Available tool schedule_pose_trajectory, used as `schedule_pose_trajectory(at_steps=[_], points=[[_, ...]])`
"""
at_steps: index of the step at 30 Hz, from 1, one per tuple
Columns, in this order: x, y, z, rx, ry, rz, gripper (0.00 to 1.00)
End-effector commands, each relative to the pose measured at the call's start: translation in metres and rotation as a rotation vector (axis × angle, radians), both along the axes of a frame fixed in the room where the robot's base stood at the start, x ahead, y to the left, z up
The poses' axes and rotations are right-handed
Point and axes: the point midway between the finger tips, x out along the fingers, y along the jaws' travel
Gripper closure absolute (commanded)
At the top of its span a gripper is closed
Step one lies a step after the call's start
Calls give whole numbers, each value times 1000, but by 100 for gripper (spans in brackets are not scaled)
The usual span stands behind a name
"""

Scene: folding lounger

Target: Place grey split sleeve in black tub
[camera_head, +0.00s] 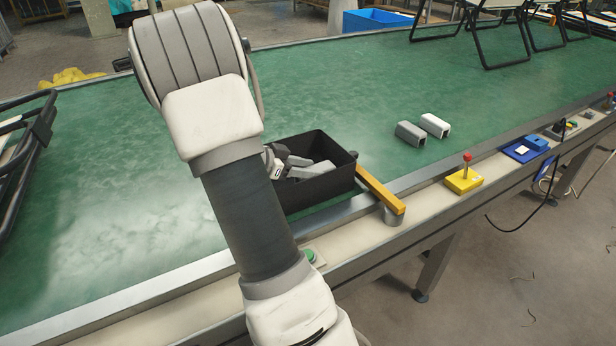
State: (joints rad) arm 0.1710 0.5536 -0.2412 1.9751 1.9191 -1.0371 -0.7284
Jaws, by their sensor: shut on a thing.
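The black tub (333,181) stands on the green table near its front edge, just right of my arm. My gripper (281,161) shows only in part, beside my forearm and over the left side of the tub. It is shut on a grey part, mostly hidden, and I cannot tell its shape. Light grey pieces (313,170) show inside the tub; I cannot tell whether one of them is in the jaws. A grey split sleeve (409,134) lies on the table to the right of the tub, next to a whiter one (434,125).
A yellow-orange bar (380,190) lies just right of the tub at the table edge. A yellow box with a red knob (464,178) and blue items (525,150) are on the front rail. Black folding frames stand at far left and back right.

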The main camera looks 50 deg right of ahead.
Motion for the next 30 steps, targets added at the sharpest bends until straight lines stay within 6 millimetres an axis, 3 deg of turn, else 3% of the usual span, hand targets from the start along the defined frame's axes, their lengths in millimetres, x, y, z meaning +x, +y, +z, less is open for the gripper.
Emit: schedule_pose_trajectory(at_steps=[2,13,14,18,30], points=[[0,0,-10,0,0,0,100],[0,0,-11,0,0,0,100],[0,0,-11,1,-1,1,45],[0,0,-11,1,-2,0,20],[1,1,-6,0,-3,1,19]])
